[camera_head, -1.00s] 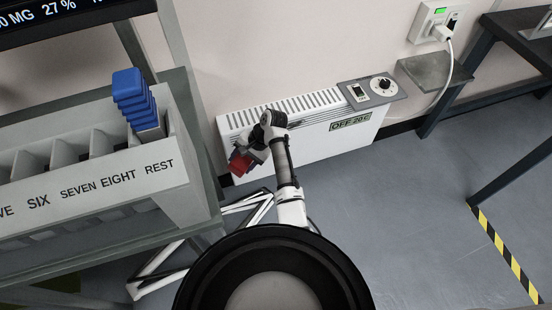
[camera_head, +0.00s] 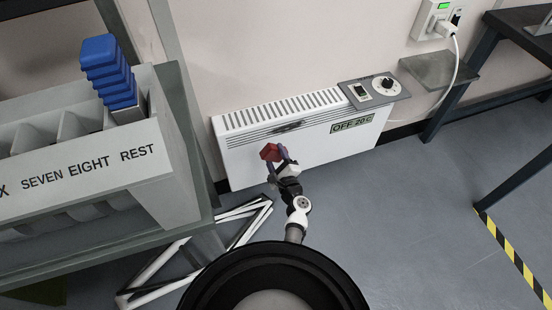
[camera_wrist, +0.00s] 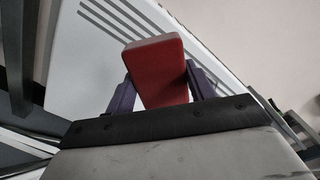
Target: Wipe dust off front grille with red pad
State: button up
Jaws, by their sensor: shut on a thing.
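The white panel heater (camera_head: 300,150) stands against the wall, with a display reading OFF 20 C. Its front grille (camera_head: 252,137) is a band of dark slots near the top of the front face, and also shows in the wrist view (camera_wrist: 112,22). A dark grey smudge (camera_head: 288,127) lies on the grille's middle. My gripper (camera_head: 276,160) is shut on the red pad (camera_head: 270,152), below and left of the smudge in the head view. In the wrist view the pad (camera_wrist: 158,72) sits between the purple fingers. I cannot tell whether it touches the heater.
A grey rack (camera_head: 150,185) with labelled slots and a stack of blue-topped items (camera_head: 105,70) stands at left. A white frame (camera_head: 195,250) lies on the floor beside it. A control plate (camera_head: 374,90), wall shelf (camera_head: 440,70) and plugged cord are at right. The floor at right is open.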

aim_at(266, 133)
jog(key=shift+b+x, duration=0.8)
jog(key=shift+x, duration=2.15)
jog(key=shift+b+x, duration=0.65)
jog(key=shift+x, duration=0.35)
jog(key=shift+w+d+f, duration=0.1)
jog(key=shift+d, duration=0.05)
